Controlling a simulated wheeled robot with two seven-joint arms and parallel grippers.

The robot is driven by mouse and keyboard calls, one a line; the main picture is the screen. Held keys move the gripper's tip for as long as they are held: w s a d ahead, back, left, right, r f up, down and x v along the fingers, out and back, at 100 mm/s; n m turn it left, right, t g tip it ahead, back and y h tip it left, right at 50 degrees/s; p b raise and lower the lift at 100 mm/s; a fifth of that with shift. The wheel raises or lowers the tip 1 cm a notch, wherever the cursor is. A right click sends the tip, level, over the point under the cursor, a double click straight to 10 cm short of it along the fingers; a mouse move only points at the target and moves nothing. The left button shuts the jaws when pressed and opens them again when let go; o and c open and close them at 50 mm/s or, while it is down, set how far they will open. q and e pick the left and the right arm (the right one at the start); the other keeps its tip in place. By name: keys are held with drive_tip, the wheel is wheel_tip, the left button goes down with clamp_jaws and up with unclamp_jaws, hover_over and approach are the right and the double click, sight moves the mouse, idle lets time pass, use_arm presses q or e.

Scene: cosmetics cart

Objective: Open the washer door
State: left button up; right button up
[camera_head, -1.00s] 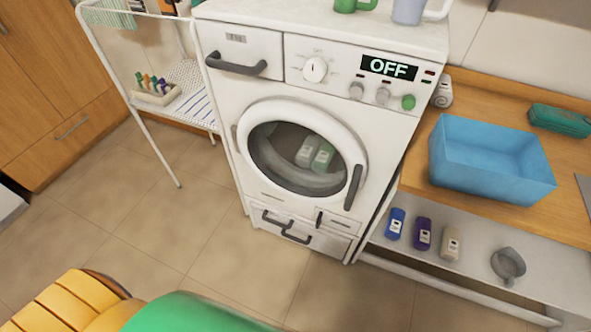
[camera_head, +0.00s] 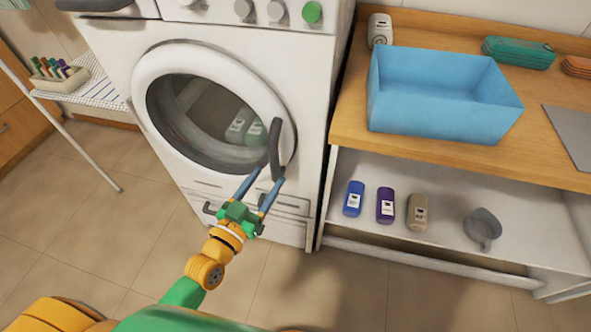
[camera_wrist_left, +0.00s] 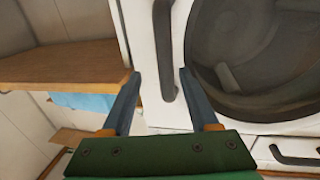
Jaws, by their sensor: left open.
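The white washer (camera_head: 300,60) stands with its round door (camera_head: 210,105) shut against the front. The door has a dark window with bottles showing behind it. Its dark vertical handle (camera_head: 274,148) is on the door's right side. My left gripper (camera_head: 270,172) is open, at the handle's lower end. In the left wrist view, the handle (camera_wrist_left: 163,45) lies between the lines of the two spread fingers of my left gripper (camera_wrist_left: 158,76). I cannot tell whether a finger touches it. My right gripper is out of view.
A wooden counter (camera_head: 345,115) with a blue bin (camera_head: 440,105) stands right of the washer. Several bottles, including a purple one (camera_head: 385,206), and a grey cup (camera_head: 482,228) are on the shelf below. A white rack (camera_head: 95,90) stands left. The floor in front is clear.

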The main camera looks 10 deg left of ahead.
sight(271, 166)
use_arm(q)
drive_tip(key=x, duration=0.3)
drive_tip(key=a+x, duration=0.1)
drive_tip(key=x, duration=0.1)
drive_tip(key=shift+w+d+r, duration=0.1)
drive_tip(key=shift+w, duration=0.3)
drive_tip(key=shift+w+d, duration=0.15)
drive_tip(key=shift+w, duration=0.05)
drive_tip(key=shift+s, duration=0.15)
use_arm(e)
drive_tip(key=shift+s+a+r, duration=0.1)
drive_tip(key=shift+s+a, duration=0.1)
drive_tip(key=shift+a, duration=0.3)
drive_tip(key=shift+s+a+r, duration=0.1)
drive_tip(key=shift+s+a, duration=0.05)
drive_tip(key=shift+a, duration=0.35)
use_arm(q)
clamp_jaws()
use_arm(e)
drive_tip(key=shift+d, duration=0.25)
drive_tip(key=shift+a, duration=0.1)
